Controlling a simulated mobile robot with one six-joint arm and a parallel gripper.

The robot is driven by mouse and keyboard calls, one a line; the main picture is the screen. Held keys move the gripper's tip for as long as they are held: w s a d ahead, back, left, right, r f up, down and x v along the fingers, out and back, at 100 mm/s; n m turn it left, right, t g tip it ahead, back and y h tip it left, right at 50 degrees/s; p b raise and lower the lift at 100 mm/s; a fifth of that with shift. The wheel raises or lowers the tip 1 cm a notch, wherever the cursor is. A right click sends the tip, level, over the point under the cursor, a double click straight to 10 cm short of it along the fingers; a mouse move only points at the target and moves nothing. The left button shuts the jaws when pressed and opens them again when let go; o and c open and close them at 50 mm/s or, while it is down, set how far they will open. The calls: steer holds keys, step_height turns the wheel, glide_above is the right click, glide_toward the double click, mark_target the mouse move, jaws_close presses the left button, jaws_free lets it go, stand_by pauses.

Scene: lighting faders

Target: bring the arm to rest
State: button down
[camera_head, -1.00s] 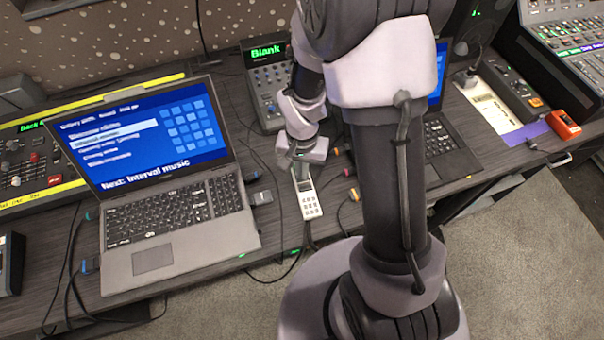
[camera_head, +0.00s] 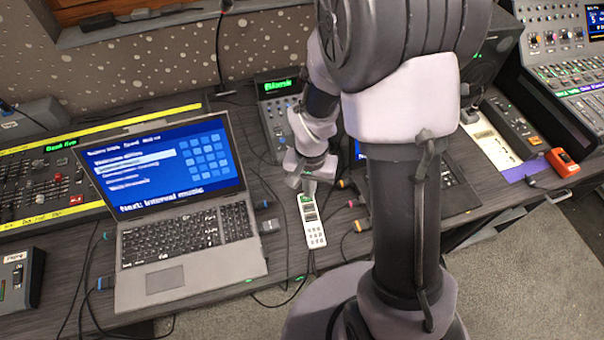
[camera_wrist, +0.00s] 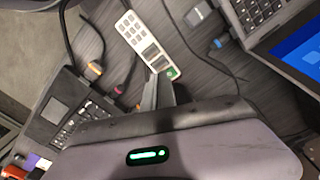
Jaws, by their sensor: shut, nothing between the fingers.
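My arm stands in the right half of the head view, bent over the desk. My gripper (camera_head: 309,188) is shut and empty, pointing down by the upper end of a white keypad unit (camera_head: 315,232). In the wrist view my gripper (camera_wrist: 160,88) shows its dark fingers together beside the keypad's lower right end (camera_wrist: 150,50). Whether the fingertips touch the keypad or hover above it I cannot tell.
An open laptop (camera_head: 190,245) stands to the left, a second laptop (camera_head: 455,185) partly behind my arm. A mixing desk (camera_head: 50,190) lies at far left. Cables run around the keypad. An orange device (camera_head: 562,162) sits at right. Carpet (camera_head: 540,260) lies in front.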

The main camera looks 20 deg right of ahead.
step_height(320, 180, up, 14)
steer(key=s+a+t, duration=0.1)
steer(key=s+t, duration=0.1)
steer(key=s+a+r+n+t+y, duration=0.1)
steer(key=s+a+r+t+y, duration=0.1)
steer(key=s+r, duration=0.9)
steer(key=shift+a+r+n+t, duration=0.3)
steer(key=shift+a+r+t, duration=0.15)
steer(key=shift+t, duration=0.45)
steer(key=shift+w, duration=0.1)
